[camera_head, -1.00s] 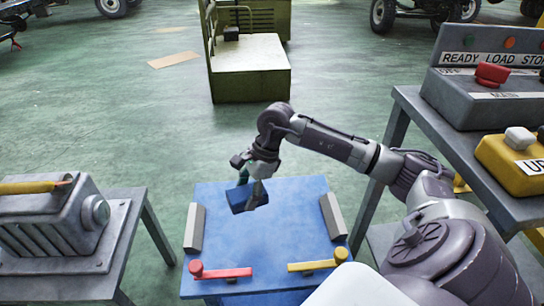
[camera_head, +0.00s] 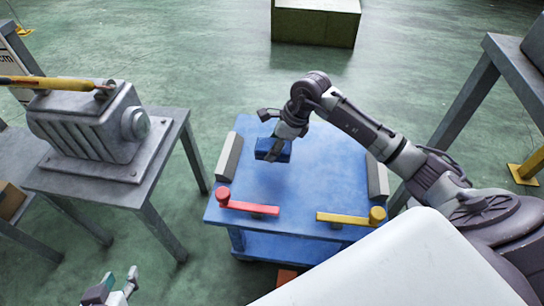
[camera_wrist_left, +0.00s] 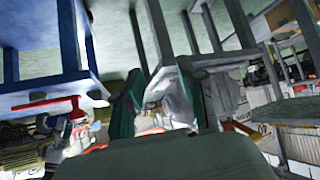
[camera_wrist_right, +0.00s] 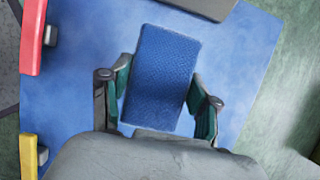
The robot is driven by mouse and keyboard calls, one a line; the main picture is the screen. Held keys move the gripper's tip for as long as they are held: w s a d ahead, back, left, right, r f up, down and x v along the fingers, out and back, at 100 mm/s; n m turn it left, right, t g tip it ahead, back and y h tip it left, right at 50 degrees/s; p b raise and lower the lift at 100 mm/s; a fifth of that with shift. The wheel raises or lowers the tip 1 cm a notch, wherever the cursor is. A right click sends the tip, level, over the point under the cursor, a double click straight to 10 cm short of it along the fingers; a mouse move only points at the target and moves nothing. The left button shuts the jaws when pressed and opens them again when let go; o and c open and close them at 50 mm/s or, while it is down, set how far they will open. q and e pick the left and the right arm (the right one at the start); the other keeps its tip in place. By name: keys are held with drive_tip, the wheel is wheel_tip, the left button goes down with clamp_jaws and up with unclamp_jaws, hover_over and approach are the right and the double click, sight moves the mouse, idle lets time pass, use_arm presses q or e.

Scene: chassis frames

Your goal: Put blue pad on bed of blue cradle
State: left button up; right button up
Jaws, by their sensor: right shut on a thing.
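The blue pad (camera_head: 273,149) is a small textured block in my right gripper (camera_head: 279,143). The right wrist view shows the pad (camera_wrist_right: 163,75) between the two fingers of my right gripper (camera_wrist_right: 163,92). The blue cradle (camera_head: 305,180) has a flat blue bed with grey side blocks, a red lever at front left and a yellow lever at front right. The pad is over the back left part of the bed; any gap below it is hard to judge. My left gripper (camera_head: 120,289) is low at the left, away from the cradle, open and empty in the left wrist view (camera_wrist_left: 160,88).
A grey table (camera_head: 170,150) with a ribbed grey housing (camera_head: 90,120) stands left of the cradle. The red lever (camera_head: 245,206) and yellow lever (camera_head: 345,218) edge the bed's front. Another grey table (camera_head: 490,70) stands at right. Most of the bed is clear.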

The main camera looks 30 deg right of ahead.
drive_tip(key=shift+w+a+f, duration=0.15)
drive_tip(key=shift+a+f, duration=0.05)
drive_tip(key=shift+a, duration=0.1)
drive_tip(key=shift+f, duration=0.3)
wheel_tip(320, 180, down, 3)
drive_tip(key=shift+f+b, duration=0.1)
drive_tip(key=shift+b, duration=0.5)
use_arm(q)
drive_tip(key=w+d+r+t+h, duration=0.1)
drive_tip(key=w+r+t, duration=0.2)
drive_tip(key=r, duration=0.1)
drive_tip(key=shift+w+d+r+t, duration=0.2)
drive_tip(key=shift+w+d+t, duration=0.1)
drive_tip(key=shift+w+d, duration=0.1)
use_arm(e)
drive_tip(key=shift+f, duration=0.1)
drive_tip(key=shift+f, duration=0.1)
drive_tip(key=o, duration=1.2)
use_arm(q)
drive_tip(key=shift+w+r, duration=0.15)
drive_tip(key=shift+r, duration=0.05)
use_arm(e)
drive_tip(key=shift+o, duration=0.2)
